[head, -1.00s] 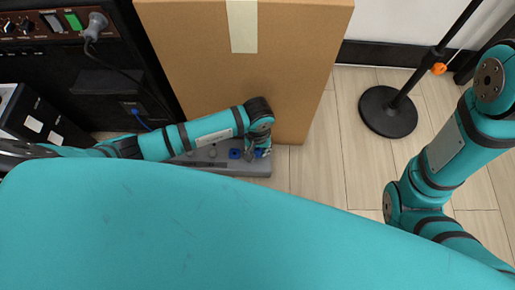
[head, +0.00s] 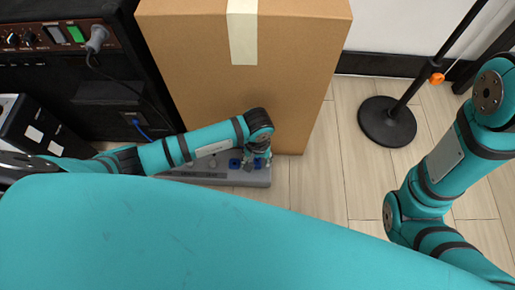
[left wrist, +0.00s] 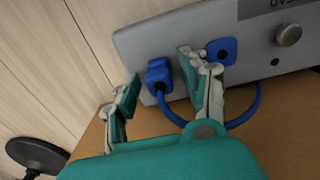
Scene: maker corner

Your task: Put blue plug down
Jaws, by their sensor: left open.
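The blue plug (left wrist: 158,78) rests on the top face of the grey unit (left wrist: 150,38), near its end, in the left wrist view. A blue cable (left wrist: 245,115) loops away from it. My left gripper (head: 257,163) is low over the grey unit's right end in the head view. In the left wrist view its fingers (left wrist: 160,67) are open, one on each side of the plug. A blue socket (left wrist: 221,51) sits on the unit beyond the right finger. My right gripper is not in view; only part of my right arm shows.
A tall cardboard box (head: 190,60) stands right behind the grey unit. A black rack (head: 75,75) with a grey plug and cable is at the left. A black stand base (head: 388,122) is on the right. The wooden floor between is clear.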

